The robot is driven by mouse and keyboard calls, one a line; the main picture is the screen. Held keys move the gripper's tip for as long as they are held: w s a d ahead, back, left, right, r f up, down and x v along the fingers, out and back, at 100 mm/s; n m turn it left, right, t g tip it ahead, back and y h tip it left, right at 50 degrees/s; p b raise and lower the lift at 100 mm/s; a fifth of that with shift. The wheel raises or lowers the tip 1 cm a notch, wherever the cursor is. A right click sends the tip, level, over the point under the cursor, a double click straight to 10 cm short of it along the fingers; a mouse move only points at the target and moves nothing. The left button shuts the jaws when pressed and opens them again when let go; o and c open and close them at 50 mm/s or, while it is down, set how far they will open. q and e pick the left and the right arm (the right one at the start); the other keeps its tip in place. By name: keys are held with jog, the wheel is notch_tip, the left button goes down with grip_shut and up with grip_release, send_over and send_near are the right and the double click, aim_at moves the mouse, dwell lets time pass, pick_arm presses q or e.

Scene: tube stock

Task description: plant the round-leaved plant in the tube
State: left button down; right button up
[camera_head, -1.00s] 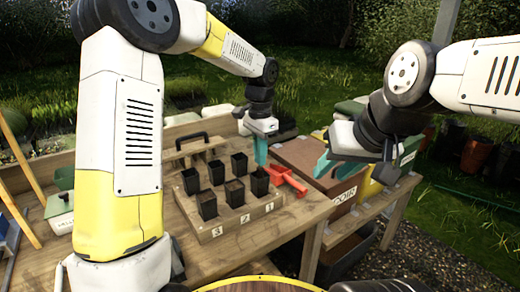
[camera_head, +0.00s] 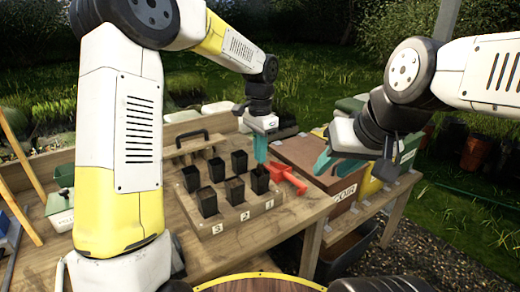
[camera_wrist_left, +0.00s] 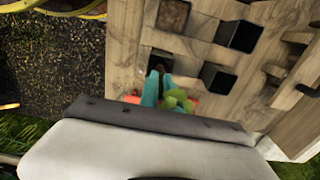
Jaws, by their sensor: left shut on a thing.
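My left gripper (camera_head: 260,151) is shut over the front right pot of the numbered rack. In the left wrist view its teal fingers (camera_wrist_left: 157,88) hold the round-leaved plant (camera_wrist_left: 178,98), with pale green leaves beside the fingers. A dark plug shows at the fingertips, over the opening of a black pot (camera_wrist_left: 150,63). I cannot tell whether the plug is inside the pot. In the head view the plant is hidden. The black pot (camera_head: 260,181) stands in the column marked 1. My right gripper (camera_head: 340,160) hangs at the right, over the boxes; its opening is unclear.
The wooden rack (camera_head: 238,219) holds several black square pots in columns marked 3, 2 and 1. A red tool (camera_head: 287,178) lies right of the rack. A brown box (camera_head: 310,160) stands further right. The bench front (camera_head: 205,262) is clear.

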pick_arm(q)
jog(key=shift+f, duration=0.15)
jog(key=shift+f, duration=0.6)
jog(key=shift+f, duration=0.25)
jog(key=shift+f, duration=0.65)
jog(key=shift+f, duration=0.55)
dwell(1.5)
dwell(0.5)
jog(key=c, duration=1.5)
grip_release()
jog(key=c, duration=0.5)
jog(key=shift+o, duration=0.2)
